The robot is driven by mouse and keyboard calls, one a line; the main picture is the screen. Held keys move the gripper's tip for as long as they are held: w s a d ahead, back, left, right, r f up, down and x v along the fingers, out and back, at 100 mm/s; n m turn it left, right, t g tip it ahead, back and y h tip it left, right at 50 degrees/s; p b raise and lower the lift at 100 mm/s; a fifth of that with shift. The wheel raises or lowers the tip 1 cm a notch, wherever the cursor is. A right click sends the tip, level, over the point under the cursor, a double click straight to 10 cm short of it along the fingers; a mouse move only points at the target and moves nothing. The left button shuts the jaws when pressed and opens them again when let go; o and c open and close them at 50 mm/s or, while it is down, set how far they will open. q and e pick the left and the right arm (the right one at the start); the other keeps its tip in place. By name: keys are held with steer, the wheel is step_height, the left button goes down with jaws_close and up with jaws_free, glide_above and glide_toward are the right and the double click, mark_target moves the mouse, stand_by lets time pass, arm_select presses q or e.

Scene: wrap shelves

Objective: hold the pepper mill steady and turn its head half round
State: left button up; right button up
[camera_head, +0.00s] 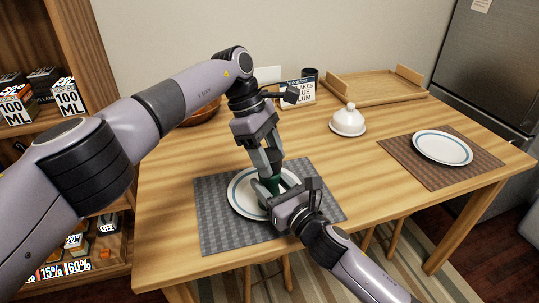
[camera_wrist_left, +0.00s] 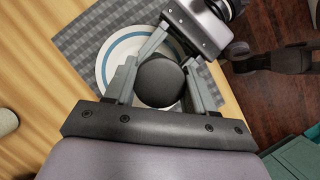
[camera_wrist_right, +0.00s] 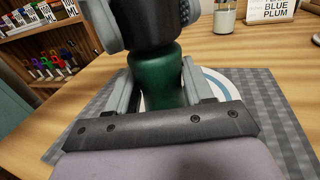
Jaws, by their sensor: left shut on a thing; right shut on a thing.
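The pepper mill (camera_head: 271,184) stands upright over the striped-rim plate (camera_head: 241,201) on the near placemat; its green body is partly hidden by my grippers. My left gripper (camera_head: 266,160) comes from above and is shut on the mill's dark round head, which shows between its fingers in the left wrist view (camera_wrist_left: 160,83). My right gripper (camera_head: 272,194) comes in low from the near right and is shut on the green body, seen close in the right wrist view (camera_wrist_right: 156,78). Whether the mill's foot touches the plate is hidden.
On the wooden table, a white domed dish (camera_head: 347,122), a wooden tray (camera_head: 375,87), a label card (camera_head: 300,93) and a bowl (camera_head: 202,112) stand farther back. A second plate (camera_head: 442,147) lies on a brown placemat at right. Shelves (camera_head: 62,136) stand at left.

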arm_select(q)
steer(key=shift+d+r, duration=0.1)
steer(key=o, duration=1)
steer(key=shift+n, duration=0.4)
steer(key=n+t, duration=0.1)
steer(key=n, duration=0.2)
steer(key=shift+h, duration=0.3)
steer(key=n+t, duration=0.2)
steer(key=n, duration=0.2)
steer(key=shift+n, duration=0.3)
steer(key=n+t+y, duration=0.1)
steer(key=n, duration=0.3)
steer(key=shift+t, duration=0.4)
steer(key=n+t+y, duration=0.1)
steer(key=n, duration=0.3)
steer(key=shift+n, duration=0.3)
steer(key=v, duration=1.1)
steer(key=shift+s+r, duration=0.15)
steer(key=shift+r, duration=0.25)
